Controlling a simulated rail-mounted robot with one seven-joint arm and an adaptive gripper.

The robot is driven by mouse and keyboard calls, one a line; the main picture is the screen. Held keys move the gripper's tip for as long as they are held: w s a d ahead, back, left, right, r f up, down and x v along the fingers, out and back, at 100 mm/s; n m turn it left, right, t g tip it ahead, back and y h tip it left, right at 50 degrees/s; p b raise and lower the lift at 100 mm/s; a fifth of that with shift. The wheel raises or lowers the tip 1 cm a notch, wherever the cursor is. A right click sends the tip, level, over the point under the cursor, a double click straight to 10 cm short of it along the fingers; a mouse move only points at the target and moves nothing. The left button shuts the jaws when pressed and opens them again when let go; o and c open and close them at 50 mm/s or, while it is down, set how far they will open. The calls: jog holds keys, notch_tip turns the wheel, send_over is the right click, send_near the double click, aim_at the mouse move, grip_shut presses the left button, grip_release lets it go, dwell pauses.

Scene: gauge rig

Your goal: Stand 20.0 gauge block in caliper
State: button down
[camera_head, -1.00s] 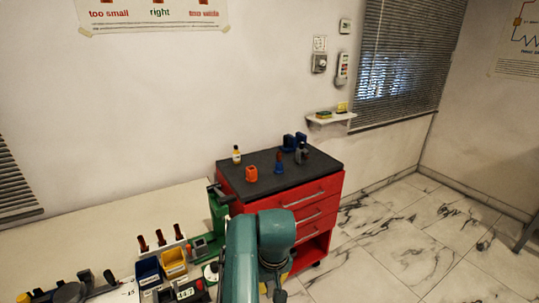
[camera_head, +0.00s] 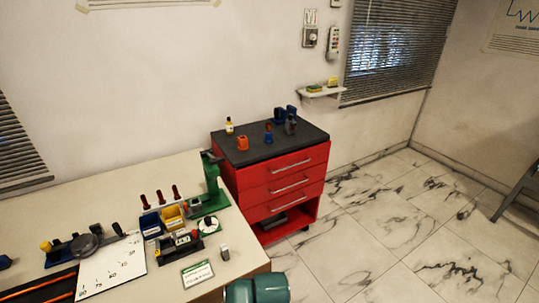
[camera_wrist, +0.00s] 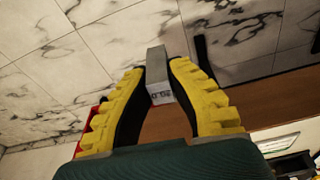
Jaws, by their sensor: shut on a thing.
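In the wrist view, my gripper (camera_wrist: 157,78) has its yellow ribbed fingers closed on the sides of a grey gauge block (camera_wrist: 157,62). A small dark number shows on the block's near end, too small to read surely. In the head view only a teal part of my arm shows at the bottom edge; my fingers are not visible there. A dark device with a small display, seemingly the caliper (camera_head: 182,246), lies on the bench right of centre. A small pale grey block (camera_head: 224,253) stands on the bench to its right; I cannot tell whether it is another block.
A green-white card (camera_head: 197,273) lies in front of the caliper. Blue (camera_head: 150,225) and yellow (camera_head: 172,217) bins and a green stand (camera_head: 211,185) are behind it. A white chart (camera_head: 112,268) lies left. A red drawer cabinet (camera_head: 275,185) stands beyond the bench's right end.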

jog(key=s+f+m+p, duration=0.1)
jog(key=s+f+m, duration=0.1)
jog(key=s+f, duration=0.45)
jog(key=s+r+m+p, duration=0.1)
jog(key=s+r+p, duration=0.2)
jog(key=r+p, duration=0.9)
jog(key=s+r+m+p, duration=0.1)
jog(key=s+r+p, duration=0.2)
jog(key=r+p, duration=1)
jog(key=s+d+r+m+p, duration=0.1)
jog(key=s+r+p, duration=0.1)
jog(key=r+p, duration=1.1)
jog(key=shift+s+r+h, duration=0.4)
jog(key=shift+r, duration=0.4)
